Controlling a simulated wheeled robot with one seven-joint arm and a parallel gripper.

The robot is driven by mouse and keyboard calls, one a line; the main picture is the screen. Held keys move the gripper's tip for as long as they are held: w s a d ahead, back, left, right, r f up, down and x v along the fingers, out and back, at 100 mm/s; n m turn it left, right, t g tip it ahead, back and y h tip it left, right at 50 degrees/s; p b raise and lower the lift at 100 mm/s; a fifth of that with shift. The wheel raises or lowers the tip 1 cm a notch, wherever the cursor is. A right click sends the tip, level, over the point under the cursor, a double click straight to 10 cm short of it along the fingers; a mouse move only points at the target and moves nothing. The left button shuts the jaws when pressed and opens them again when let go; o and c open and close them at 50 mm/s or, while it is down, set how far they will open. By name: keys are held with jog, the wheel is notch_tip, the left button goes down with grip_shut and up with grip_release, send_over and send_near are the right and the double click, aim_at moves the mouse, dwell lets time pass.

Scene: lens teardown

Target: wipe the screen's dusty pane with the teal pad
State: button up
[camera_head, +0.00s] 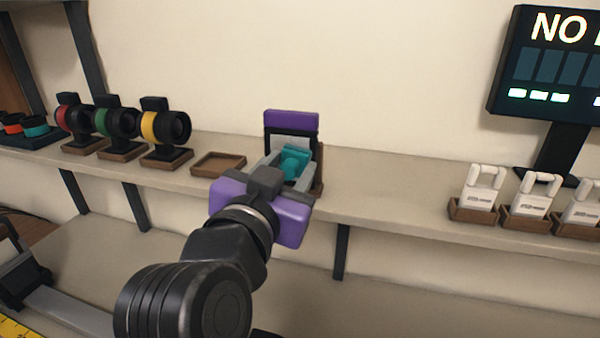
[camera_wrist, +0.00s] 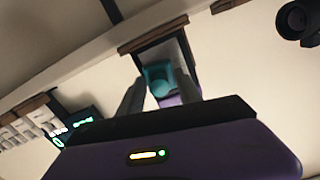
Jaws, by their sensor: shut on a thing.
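The screen (camera_head: 291,119) stands upright on the shelf with a purple top bar and dark frame. Part of its pale pane (camera_head: 291,142) shows below the bar; the rest is hidden behind the pad and my gripper. The teal pad (camera_head: 296,160) is between my grey fingers, right in front of the pane. My gripper (camera_head: 287,168) is shut on it. In the wrist view the pad (camera_wrist: 158,80) sits between the fingers, with the pane (camera_wrist: 176,51) behind it. I cannot tell whether the pad touches the pane.
An empty wooden tray (camera_head: 218,164) lies left of the screen. Lenses on stands, with red, green and yellow (camera_head: 154,128) rings, are further left. White pieces (camera_head: 482,188) in wooden holders and a dark display (camera_head: 545,65) are at right. The shelf (camera_head: 385,188) between is clear.

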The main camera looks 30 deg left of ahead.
jog(key=shift+s+a+b, duration=0.2)
jog(key=shift+a, duration=0.6)
jog(key=shift+s+a+b, duration=0.25)
jog(key=shift+a, duration=0.55)
jog(key=shift+s+a+b, duration=0.2)
jog(key=shift+a, duration=0.6)
jog(key=shift+v, duration=3)
jog(key=shift+s, duration=0.1)
jog(key=shift+v, duration=1.4)
